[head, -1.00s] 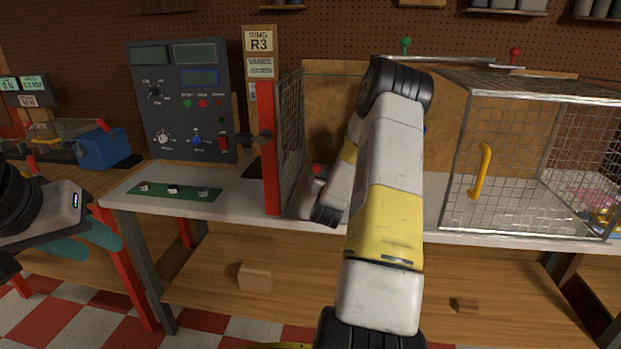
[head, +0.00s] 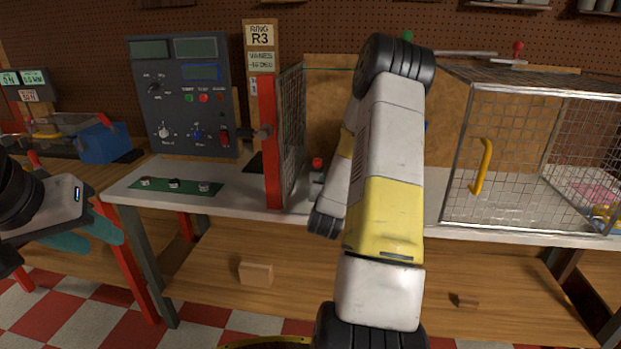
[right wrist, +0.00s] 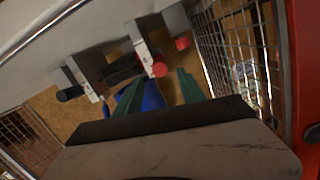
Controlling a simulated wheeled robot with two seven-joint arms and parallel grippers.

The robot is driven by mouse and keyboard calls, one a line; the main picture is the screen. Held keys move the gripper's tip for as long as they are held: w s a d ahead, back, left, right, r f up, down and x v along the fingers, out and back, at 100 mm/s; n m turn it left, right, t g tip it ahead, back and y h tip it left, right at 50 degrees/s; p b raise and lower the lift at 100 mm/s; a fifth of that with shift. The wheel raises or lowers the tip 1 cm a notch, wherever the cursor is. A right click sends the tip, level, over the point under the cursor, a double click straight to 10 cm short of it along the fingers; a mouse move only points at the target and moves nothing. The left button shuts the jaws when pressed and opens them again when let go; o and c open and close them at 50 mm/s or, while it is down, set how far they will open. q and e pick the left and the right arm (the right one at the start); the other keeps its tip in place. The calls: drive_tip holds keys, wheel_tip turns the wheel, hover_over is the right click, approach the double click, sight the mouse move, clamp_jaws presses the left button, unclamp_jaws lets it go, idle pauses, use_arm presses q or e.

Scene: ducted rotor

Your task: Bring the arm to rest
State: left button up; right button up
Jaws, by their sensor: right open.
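My right arm (head: 385,190) rises through the middle of the head view and bends down behind itself, over the bench between the two mesh guards. Its gripper is hidden there. In the right wrist view my right gripper (right wrist: 158,84) is open, its two green fingers apart. A blue part (right wrist: 150,98) shows between and beyond the fingers; I cannot tell whether they touch it.
A mesh guard with a red post (head: 268,150) stands left of my right arm. A mesh cage with a yellow handle (head: 481,167) stands right. White clamps (right wrist: 145,48) with red tips are close to the right gripper. A control panel (head: 180,95) and green strip (head: 160,188) are left.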

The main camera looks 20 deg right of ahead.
drive_tip(key=s+a+r+n+g+y, duration=0.1)
drive_tip(key=s+a+r+n+y, duration=0.2)
drive_tip(key=a+r, duration=0.45)
drive_tip(key=s+a+r+n+g+y, duration=0.1)
drive_tip(key=a+r+n+y, duration=0.1)
drive_tip(key=a+r+y, duration=0.55)
drive_tip(key=s+a+r+n+g, duration=0.1)
drive_tip(key=s+a+n+g, duration=0.1)
drive_tip(key=s, duration=1)
drive_tip(key=s+a+r+n+g, duration=0.1)
drive_tip(key=s+a+g, duration=0.3)
drive_tip(key=s, duration=0.9)
drive_tip(key=a+n, duration=0.1)
drive_tip(key=a, duration=0.2)
drive_tip(key=shift+r, duration=0.2)
drive_tip(key=shift+s, duration=0.1)
